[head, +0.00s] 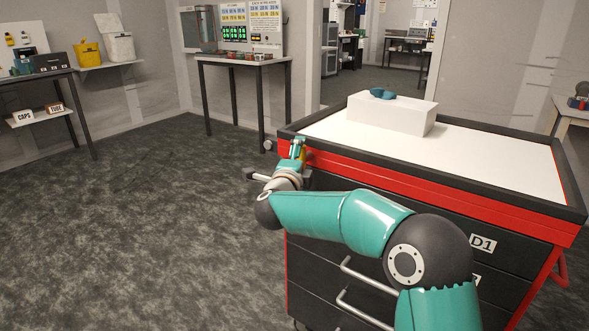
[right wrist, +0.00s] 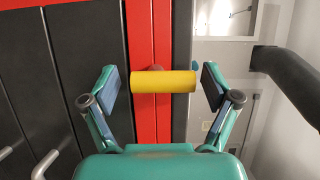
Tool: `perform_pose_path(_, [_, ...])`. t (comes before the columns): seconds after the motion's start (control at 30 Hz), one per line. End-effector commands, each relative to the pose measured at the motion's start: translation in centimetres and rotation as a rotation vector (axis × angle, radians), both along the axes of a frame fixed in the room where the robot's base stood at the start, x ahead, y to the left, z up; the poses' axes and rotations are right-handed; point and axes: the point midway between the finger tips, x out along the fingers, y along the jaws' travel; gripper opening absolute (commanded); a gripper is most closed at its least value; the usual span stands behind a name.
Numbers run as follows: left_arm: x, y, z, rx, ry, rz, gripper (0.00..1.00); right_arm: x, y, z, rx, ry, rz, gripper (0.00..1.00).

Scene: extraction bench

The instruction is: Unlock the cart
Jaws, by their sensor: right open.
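The cart (head: 470,146) is red and black with a white top and stands at the right of the head view. In the right wrist view a yellow cylinder (right wrist: 163,81) sticks out from the cart's red corner post (right wrist: 152,125). My right gripper (head: 298,147) is at the cart's near left corner and partly hides it. In the right wrist view the gripper (right wrist: 161,90) is open, with one finger on each side of the yellow cylinder. Gaps show between both fingers and the cylinder. My left gripper is in neither view.
A white box (head: 392,114) with a teal object (head: 382,94) on it stands on the cart top. Drawers with bar handles (head: 368,276) face my arm. A dark bar (right wrist: 286,65) runs beside the gripper at right. Open floor (head: 130,230) lies left of the cart.

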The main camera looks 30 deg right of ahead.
Motion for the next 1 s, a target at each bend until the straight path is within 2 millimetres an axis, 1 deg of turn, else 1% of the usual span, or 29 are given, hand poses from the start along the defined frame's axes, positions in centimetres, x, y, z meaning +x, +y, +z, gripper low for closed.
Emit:
perform_pose_path(0.17, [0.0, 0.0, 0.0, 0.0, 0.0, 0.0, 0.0, -1.8, 2.0, 0.1, -0.001, 0.0, 0.005, 0.88])
perform_pose_path(0.4, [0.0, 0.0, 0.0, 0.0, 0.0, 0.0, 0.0, -5.2, 5.6, 0.0, -0.001, 0.001, 0.007, 0.88])
perform_pose_path(0.53, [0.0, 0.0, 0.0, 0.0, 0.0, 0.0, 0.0, -6.5, 7.1, 0.0, 0.001, 0.002, 0.007, 0.88])
perform_pose_path(0.7, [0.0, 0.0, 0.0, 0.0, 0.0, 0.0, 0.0, -7.5, 8.0, 0.0, -0.001, 0.002, 0.005, 0.88])
perform_pose_path(1.0, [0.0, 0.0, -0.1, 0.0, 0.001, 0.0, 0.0, -7.7, 8.0, -0.1, -0.001, 0.002, 0.002, 0.88])
